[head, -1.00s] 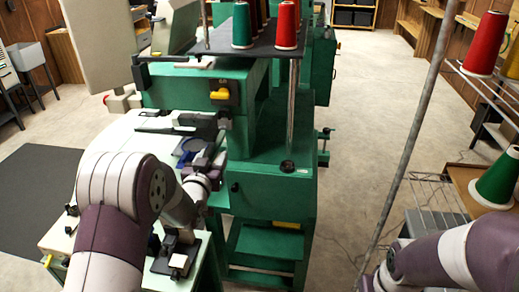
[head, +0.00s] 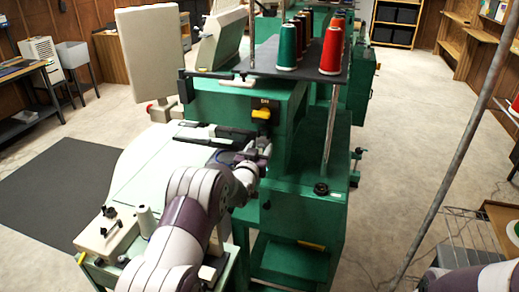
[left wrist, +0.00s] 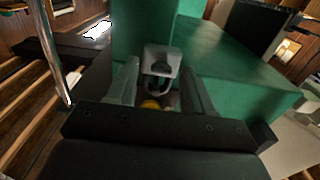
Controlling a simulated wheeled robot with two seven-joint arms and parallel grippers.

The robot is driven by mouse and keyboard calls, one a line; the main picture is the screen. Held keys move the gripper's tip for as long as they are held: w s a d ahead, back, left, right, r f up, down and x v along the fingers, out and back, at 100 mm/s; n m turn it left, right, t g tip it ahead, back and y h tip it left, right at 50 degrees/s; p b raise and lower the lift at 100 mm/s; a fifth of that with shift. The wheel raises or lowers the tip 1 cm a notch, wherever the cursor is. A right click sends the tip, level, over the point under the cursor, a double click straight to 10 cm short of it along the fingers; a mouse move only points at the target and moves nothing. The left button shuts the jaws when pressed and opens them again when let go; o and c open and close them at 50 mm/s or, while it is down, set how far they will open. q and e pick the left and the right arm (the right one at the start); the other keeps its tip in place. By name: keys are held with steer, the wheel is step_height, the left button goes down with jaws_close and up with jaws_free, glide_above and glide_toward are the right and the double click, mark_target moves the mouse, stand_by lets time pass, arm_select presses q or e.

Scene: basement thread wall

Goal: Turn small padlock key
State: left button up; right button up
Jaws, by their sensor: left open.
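I cannot make out the small padlock key for certain. In the left wrist view, a small pale grey piece with a dark opening (left wrist: 161,62) shows between the fingers of my left gripper (left wrist: 160,84), against the green machine. A small yellow part (left wrist: 150,104) sits just below it, partly hidden by the gripper. The fingers stand apart on either side, and I see no grip on anything. In the head view, my left gripper (head: 256,150) is close to the machine front, just below a yellow knob on a black plate (head: 262,113). My right gripper is out of view.
The green machine (head: 300,200) stands in the middle, with red and green thread cones (head: 288,47) on its top shelf. A pale table (head: 160,165) lies left of it. A slanted metal pole (head: 455,145) stands at right. The floor between them is largely clear.

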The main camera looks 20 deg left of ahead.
arm_select(q)
steer(key=shift+a, duration=0.1)
jaws_close()
steer(key=m+b, duration=0.5)
steer(key=b, duration=0.1)
steer(key=m+b, duration=0.4)
steer(key=b, duration=0.3)
steer(key=m+b, duration=0.5)
steer(key=b, duration=0.2)
steer(key=shift+d+f+m, duration=0.2)
steer(key=shift+f+m, duration=0.1)
steer(key=shift+f, duration=0.1)
steer(key=shift+r+m+b, duration=0.2)
steer(key=shift+m+b, duration=0.9)
steer(key=shift+b, duration=0.05)
jaws_free()
